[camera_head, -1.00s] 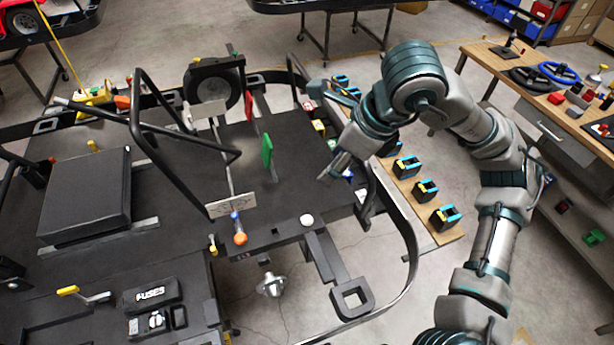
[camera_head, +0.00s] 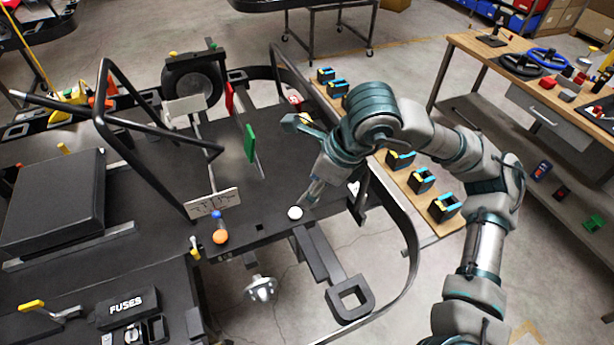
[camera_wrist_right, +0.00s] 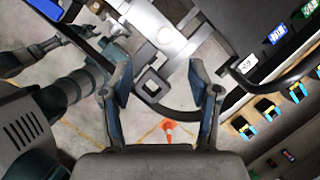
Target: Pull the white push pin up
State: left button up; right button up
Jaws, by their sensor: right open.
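The white push pin (camera_head: 295,213) is a small round white cap on the dark kart stand (camera_head: 270,190), near its front right edge, by the black bracket. My right gripper (camera_head: 309,198) points down just right of the pin and slightly behind it in the head view. Its fingers are open and show nothing between them; whether they touch the pin cannot be told. In the right wrist view, the open fingers (camera_wrist_right: 160,85) stand wide apart, with the bracket and floor behind them. My left gripper cannot be made out in either view.
A blue and orange pin (camera_head: 220,230) stands left of the white one. A green panel (camera_head: 250,143) stands upright behind. A curved black bumper bar (camera_head: 408,235) bounds the right side. A wooden shelf with several blue-and-black blocks (camera_head: 421,180) lies beyond it.

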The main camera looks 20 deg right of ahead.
send_near(296, 213)
jog(key=d+f, duration=0.1)
jog(key=d, duration=0.1)
notch_tip(296, 213, down, 4)
jog(key=w, duration=0.2)
jog(key=a+f, duration=0.1)
jog(key=a, duration=0.1)
jog(key=a+f, duration=0.1)
jog(key=a, duration=0.1)
jog(key=a+f, duration=0.1)
jog(key=a, duration=0.1)
jog(key=shift+w+a, duration=0.2)
jog(key=shift+w, duration=0.1)
jog(key=shift+a+f, duration=0.1)
jog(key=shift+d, duration=0.35)
jog(key=shift+d+f, duration=0.15)
jog(key=shift+d, duration=1.55)
jog(key=c, duration=0.8)
jog(key=shift+a, duration=0.3)
jog(key=shift+s+a, duration=0.15)
jog(key=shift+a, duration=0.2)
jog(key=c, duration=0.3)
jog(key=shift+a, duration=0.45)
grip_shut()
jog(key=shift+d, duration=0.15)
pick_arm(q)
jog(key=shift+w+d+r, duration=0.4)
jog(key=shift+w+r, duration=0.25)
